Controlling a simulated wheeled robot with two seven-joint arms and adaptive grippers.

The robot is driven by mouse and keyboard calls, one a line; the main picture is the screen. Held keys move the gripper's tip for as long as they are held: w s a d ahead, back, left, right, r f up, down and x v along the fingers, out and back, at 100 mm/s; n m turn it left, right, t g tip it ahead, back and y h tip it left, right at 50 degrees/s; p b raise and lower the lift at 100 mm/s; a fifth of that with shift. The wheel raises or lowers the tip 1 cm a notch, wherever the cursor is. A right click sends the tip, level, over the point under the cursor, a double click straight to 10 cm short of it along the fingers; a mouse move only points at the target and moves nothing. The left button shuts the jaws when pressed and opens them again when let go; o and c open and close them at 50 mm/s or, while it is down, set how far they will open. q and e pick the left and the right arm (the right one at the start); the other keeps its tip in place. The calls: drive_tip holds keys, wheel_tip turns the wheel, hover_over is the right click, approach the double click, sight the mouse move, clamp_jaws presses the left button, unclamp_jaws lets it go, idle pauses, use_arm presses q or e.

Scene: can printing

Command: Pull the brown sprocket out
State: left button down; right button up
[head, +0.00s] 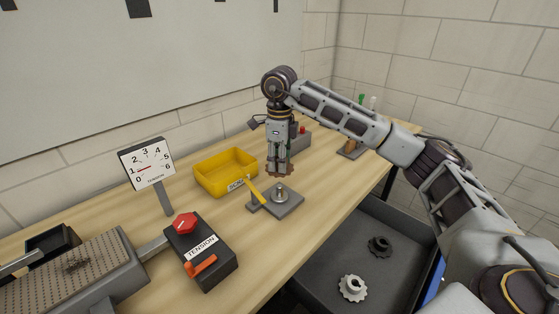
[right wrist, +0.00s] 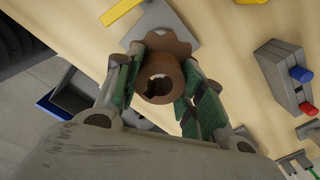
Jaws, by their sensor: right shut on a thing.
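The brown sprocket (right wrist: 158,82) is between the fingers of my right gripper (right wrist: 157,84), with its toothed rim beyond its hub in the right wrist view. In the head view my right gripper (head: 279,164) points down, shut on the brown sprocket (head: 279,171). The sprocket appears raised just above the metal spindle (head: 280,190) on the grey base plate (head: 289,206). A yellow bar (head: 257,191) stands tilted at the plate's left side. My left gripper is not in view.
A yellow bin (head: 211,181) stands behind the plate. A black TENSION box (head: 218,263) with a red knob and orange lever, and a gauge (head: 149,164), are at left. A dark tray (head: 323,262) at lower right holds a black gear (head: 380,246) and a pale gear (head: 352,288).

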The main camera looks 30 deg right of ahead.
drive_tip(key=shift+r+p, duration=0.95)
drive_tip(key=shift+r, duration=0.55)
drive_tip(key=shift+r, duration=0.2)
drive_tip(key=shift+f, duration=0.2)
